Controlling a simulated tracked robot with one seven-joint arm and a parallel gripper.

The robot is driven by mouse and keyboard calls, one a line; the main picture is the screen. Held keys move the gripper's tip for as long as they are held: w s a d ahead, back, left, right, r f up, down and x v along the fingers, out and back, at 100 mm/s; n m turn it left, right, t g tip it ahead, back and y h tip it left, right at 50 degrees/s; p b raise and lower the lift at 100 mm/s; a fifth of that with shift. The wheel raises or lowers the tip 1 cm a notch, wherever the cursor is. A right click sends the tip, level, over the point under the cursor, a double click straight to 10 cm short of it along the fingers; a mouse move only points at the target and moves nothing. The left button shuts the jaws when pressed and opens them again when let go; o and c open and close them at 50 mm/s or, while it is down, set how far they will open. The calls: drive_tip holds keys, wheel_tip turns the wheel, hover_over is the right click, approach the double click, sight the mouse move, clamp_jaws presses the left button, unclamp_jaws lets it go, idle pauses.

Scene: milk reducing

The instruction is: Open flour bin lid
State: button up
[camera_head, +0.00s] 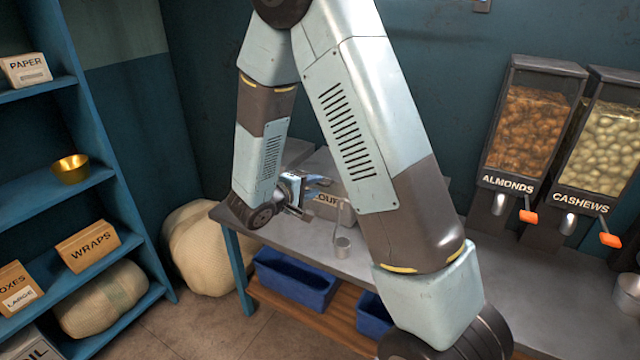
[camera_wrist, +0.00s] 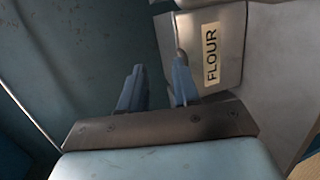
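The flour bin (camera_wrist: 225,75) is a light metal box with a cream FLOUR label, turned sideways at the upper right of the wrist view. In the head view the bin (camera_head: 325,212) stands on the grey counter, partly hidden behind my arm. A small metal knob or handle end (camera_wrist: 180,55) shows at the bin's edge, by the tip of my right-hand finger; I cannot tell if they touch. My gripper (camera_wrist: 157,75) has its two blue fingers apart with nothing seen held between them. In the head view my gripper (camera_head: 318,183) is beside the bin's upper left part.
A metal scoop (camera_head: 343,246) with an upright handle stands on the counter (camera_head: 295,232) in front of the bin. Almond (camera_head: 525,130) and cashew (camera_head: 605,150) dispensers are at the right. Blue shelves (camera_head: 90,190) stand at the left. Blue crates (camera_head: 295,285) sit below.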

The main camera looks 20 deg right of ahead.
drive_tip(key=n+t+y, duration=0.1)
drive_tip(key=n+t, duration=0.1)
approach(319, 184)
drive_tip(key=s+a, duration=0.2)
drive_tip(key=x, duration=1.3)
drive_tip(key=shift+w+r, duration=0.25)
drive_tip(key=shift+w, duration=0.1)
clamp_jaws()
